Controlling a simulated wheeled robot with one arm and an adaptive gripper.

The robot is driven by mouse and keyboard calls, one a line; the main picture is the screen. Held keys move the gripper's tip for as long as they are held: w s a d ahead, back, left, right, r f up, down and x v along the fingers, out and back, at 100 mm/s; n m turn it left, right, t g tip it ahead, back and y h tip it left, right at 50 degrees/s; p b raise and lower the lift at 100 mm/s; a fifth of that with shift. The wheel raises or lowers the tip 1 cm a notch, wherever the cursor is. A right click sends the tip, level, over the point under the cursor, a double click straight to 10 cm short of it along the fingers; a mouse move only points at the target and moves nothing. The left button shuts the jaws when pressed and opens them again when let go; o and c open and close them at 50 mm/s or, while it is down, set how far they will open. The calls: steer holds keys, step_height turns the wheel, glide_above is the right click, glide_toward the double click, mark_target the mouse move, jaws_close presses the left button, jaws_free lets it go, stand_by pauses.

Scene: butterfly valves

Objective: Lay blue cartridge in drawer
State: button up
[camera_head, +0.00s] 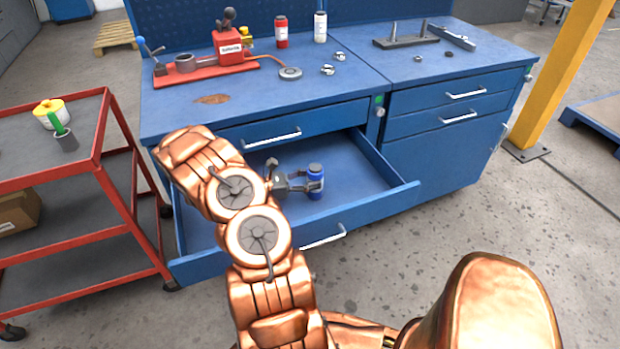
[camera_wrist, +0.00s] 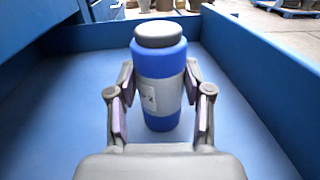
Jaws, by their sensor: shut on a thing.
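The blue cartridge (camera_head: 315,181) has a grey cap and a pale label band. It is upright inside the open drawer (camera_head: 402,196) of the blue workbench. My gripper (camera_head: 298,182) is shut on its sides. In the wrist view, the cartridge (camera_wrist: 158,85) stands between the two fingers of my gripper (camera_wrist: 160,110), at or just above the drawer floor (camera_wrist: 75,113); I cannot tell whether its base touches. The drawer is pulled well out and its floor around the cartridge is bare. My arm hides part of the drawer's left side.
The workbench top (camera_head: 335,85) holds a red pump unit (camera_head: 229,50), a red bottle (camera_head: 281,32), a white bottle (camera_head: 320,27) and small metal parts. A red cart (camera_head: 100,135) stands to the left. A yellow post (camera_head: 565,70) stands to the right. Drawer walls surround my gripper.

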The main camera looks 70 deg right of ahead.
steer(key=shift+f, duration=0.1)
steer(key=o, duration=1.3)
